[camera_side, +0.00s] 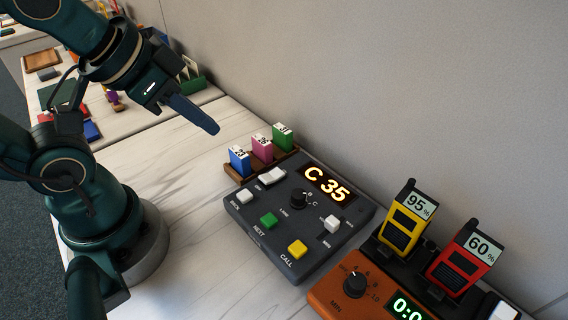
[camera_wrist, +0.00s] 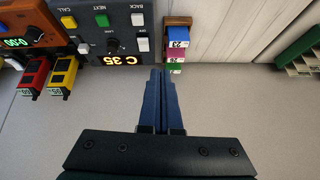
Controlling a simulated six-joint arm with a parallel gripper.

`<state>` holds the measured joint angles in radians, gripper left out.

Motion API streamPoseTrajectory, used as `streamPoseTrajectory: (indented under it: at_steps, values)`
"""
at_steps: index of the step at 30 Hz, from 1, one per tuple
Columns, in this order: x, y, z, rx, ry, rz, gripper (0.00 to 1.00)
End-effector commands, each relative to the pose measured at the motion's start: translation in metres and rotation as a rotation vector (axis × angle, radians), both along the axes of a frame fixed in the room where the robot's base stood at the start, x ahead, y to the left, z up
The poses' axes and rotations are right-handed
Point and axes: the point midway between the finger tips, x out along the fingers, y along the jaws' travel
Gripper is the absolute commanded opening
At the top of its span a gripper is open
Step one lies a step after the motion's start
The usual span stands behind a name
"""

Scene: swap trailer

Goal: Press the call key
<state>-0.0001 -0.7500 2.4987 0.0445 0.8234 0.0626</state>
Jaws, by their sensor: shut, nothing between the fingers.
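The call key is a yellow square button (camera_side: 297,248) at the near right corner of the dark grey control box (camera_side: 262,228), labelled CALL. The box display (camera_side: 326,184) reads C 35. In the wrist view the call key (camera_wrist: 69,22) shows at the upper left, upside down. My gripper (camera_side: 212,128) is shut and empty, in the air behind and left of the box, apart from it. In the wrist view my shut fingers (camera_wrist: 162,75) point up toward the box's display edge.
A green NEXT key (camera_side: 268,220) and a white BACK key (camera_side: 246,196) sit beside the call key. A wooden rack (camera_side: 235,174) holds blue, pink and green numbered tags. An orange timer box (camera_side: 333,292) and yellow and red devices (camera_side: 404,222) stand right. The wall rises behind.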

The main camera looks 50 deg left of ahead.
Motion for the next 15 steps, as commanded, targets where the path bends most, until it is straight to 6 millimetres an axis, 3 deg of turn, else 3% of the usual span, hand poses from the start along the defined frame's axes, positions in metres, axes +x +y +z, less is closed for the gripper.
streamPoseTrajectory:
  at_steps: [4,8,11,15]
  values:
    - [0.035,0.024,0.026,0.253,-0.19,-0.144,0.0]
    - [0.069,0.033,0.057,0.537,-0.352,-0.341,0.0]
    - [0.091,0.027,0.08,0.745,-0.462,-0.516,0.0]
    - [0.112,0.002,0.103,1.014,-0.605,-0.792,0.0]
